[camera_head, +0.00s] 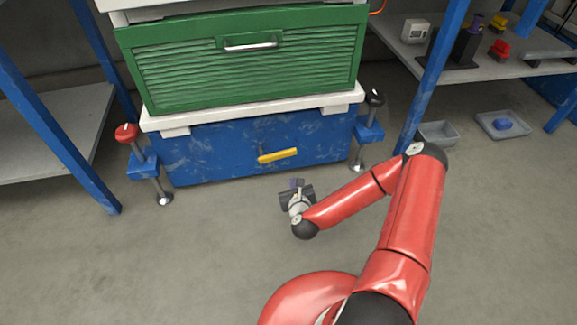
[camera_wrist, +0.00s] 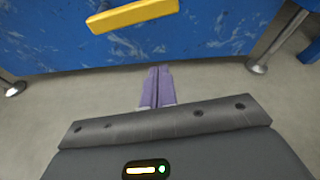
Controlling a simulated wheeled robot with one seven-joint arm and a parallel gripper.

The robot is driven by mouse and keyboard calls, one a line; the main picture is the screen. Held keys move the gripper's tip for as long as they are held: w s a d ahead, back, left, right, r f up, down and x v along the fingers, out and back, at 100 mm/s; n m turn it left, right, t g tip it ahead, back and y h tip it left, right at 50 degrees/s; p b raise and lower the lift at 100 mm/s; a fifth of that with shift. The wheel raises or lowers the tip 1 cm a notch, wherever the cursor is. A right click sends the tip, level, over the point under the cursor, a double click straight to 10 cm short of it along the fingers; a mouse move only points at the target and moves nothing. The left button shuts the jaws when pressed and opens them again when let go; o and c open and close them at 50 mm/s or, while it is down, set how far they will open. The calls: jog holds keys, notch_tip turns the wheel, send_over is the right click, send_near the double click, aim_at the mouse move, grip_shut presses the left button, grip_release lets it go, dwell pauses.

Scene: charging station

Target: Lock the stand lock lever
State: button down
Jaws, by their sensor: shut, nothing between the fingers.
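The lock lever (camera_head: 279,156) is a yellow bar on the front of the blue stand (camera_head: 215,155). It lies nearly horizontal, its right end slightly higher. In the wrist view the yellow lever (camera_wrist: 133,15) shows at the top, in front of the blue face (camera_wrist: 60,45). My gripper (camera_head: 297,185) is in front of the stand, below and a little right of the lever, apart from it. In the wrist view its purple fingers (camera_wrist: 157,87) are together with nothing between them, pointing toward the stand below the lever.
A green slatted drawer unit (camera_head: 245,70) sits above the stand. A red-knobbed post (camera_head: 127,132) and a black-knobbed post (camera_head: 374,98) flank the stand. Shelves with blue legs stand on both sides. A grey bin (camera_head: 438,133) and a tray (camera_head: 488,125) lie right. The front floor is clear.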

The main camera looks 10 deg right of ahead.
jog(key=w+b, duration=0.1)
jog(key=w, duration=0.8)
jog(key=shift+w+r, duration=0.15)
jog(key=shift+r, duration=0.25)
jog(key=shift+a, duration=0.1)
